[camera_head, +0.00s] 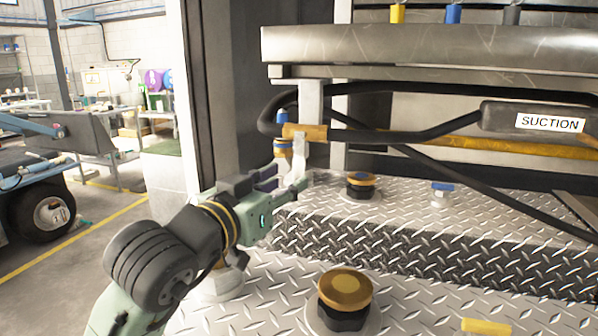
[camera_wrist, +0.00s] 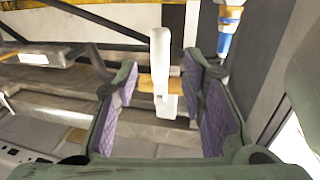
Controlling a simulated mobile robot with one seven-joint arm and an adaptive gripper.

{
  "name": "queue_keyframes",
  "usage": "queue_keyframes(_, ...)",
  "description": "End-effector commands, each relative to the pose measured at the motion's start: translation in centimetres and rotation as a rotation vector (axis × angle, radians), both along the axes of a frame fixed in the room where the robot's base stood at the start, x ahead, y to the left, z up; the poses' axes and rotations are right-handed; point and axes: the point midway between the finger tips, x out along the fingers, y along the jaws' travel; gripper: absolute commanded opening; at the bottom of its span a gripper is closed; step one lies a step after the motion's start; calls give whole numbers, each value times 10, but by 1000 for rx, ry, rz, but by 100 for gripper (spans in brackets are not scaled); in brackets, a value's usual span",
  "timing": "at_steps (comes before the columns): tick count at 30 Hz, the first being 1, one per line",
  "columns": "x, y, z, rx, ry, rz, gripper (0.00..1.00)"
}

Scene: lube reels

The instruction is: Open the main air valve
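A white lever handle (camera_head: 300,149) hangs beside an orange-brass pipe fitting (camera_head: 303,132) at the left end of the black hose; it looks like the air valve's handle. My gripper (camera_head: 284,181) is just below and in front of it, fingers pointing towards it. In the wrist view the white handle (camera_wrist: 161,65) stands upright between the two purple-padded fingers, with the brass fitting (camera_wrist: 149,84) behind it. The fingers are wide apart, with gaps on both sides of the handle. I cannot tell how deep the handle sits between them.
A black hose reel handle labelled SUCTION (camera_head: 548,123) is at the right. Brass-topped black caps (camera_head: 345,288) stand on the stepped diamond-plate deck (camera_head: 440,240). A dark upright post (camera_head: 222,90) is close on the left. A blue-and-brass fitting (camera_wrist: 229,25) is near the right finger.

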Motion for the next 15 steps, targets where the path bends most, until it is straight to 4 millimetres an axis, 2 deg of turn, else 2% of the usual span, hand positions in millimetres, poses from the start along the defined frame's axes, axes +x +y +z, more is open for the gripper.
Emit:
queue_keyframes(3,20,-12,1,0,1,-2,37)
queue_keyframes(7,37,-21,1,0,0,-1,37)
queue_keyframes(15,51,-28,0,0,-2,0,37)
